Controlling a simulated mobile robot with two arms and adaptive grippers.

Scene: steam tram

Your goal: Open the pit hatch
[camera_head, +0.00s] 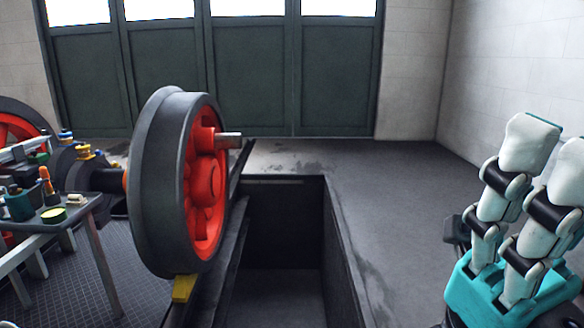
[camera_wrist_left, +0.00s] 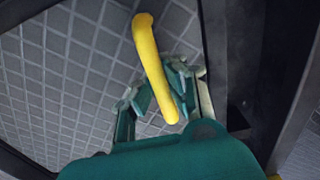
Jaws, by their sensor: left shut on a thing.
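In the left wrist view, a curved yellow handle (camera_wrist_left: 148,50) stands over a grey plate with a raised grid pattern (camera_wrist_left: 60,75). The plate seems to be the hatch. My left gripper (camera_wrist_left: 165,98) is shut around the handle's lower part. The handle's near end shows beyond the jaws. In the head view, an open pit (camera_head: 285,215) with dark walls runs away from me. No yellow handle and no left gripper show there. What seems to be my right gripper (camera_head: 545,160), white and teal, points upward at the right edge. Its jaw gap is unclear.
A black wheel with a red centre (camera_head: 205,190) stands at the pit's left edge, with a yellow block (camera_head: 184,288) under it. A cluttered table (camera_head: 92,215) is at the left. Green doors (camera_head: 250,75) close the back. Floor (camera_head: 400,190) right of the pit is clear.

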